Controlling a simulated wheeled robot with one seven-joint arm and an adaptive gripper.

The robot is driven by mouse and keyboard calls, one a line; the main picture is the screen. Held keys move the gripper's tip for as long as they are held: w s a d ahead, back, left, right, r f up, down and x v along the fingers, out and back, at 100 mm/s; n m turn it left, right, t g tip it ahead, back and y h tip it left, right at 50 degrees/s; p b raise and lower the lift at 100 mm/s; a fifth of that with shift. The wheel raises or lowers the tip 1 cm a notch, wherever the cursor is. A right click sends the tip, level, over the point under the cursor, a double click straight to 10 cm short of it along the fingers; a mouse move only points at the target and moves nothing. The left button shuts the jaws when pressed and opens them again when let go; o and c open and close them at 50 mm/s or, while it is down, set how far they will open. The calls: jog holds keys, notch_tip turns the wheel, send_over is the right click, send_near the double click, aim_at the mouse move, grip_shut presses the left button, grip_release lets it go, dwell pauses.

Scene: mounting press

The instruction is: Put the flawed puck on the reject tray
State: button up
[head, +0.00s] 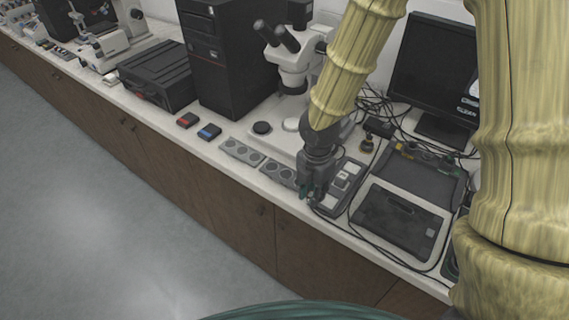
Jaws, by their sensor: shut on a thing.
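My gripper (311,192) points down at the front of the bench, by the right end of a grey tray with round wells (279,172). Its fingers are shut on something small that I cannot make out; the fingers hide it. A second grey tray with round wells (240,151) lies to the left, in line with the first. A black round disc (262,128) lies at the left of the microscope base. I cannot tell a flawed puck by its looks, nor which tray is the reject tray.
A microscope (295,60) stands behind my gripper. A red-topped block (187,120) and a blue-topped block (209,132) lie left of the trays. A grey panel box (343,185), loose cables and a dark flat device (398,220) crowd the right.

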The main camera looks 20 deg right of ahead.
jog(key=p, duration=0.5)
send_over(286, 174)
jog(key=shift+f, duration=0.65)
jog(key=shift+f+p, duration=0.75)
jog(key=shift+f, duration=1)
jog(key=o, duration=0.4)
jog(key=shift+f, duration=0.15)
jog(key=o, duration=0.4)
jog(key=shift+r+b, duration=1.45)
jog(key=shift+r, duration=4.75)
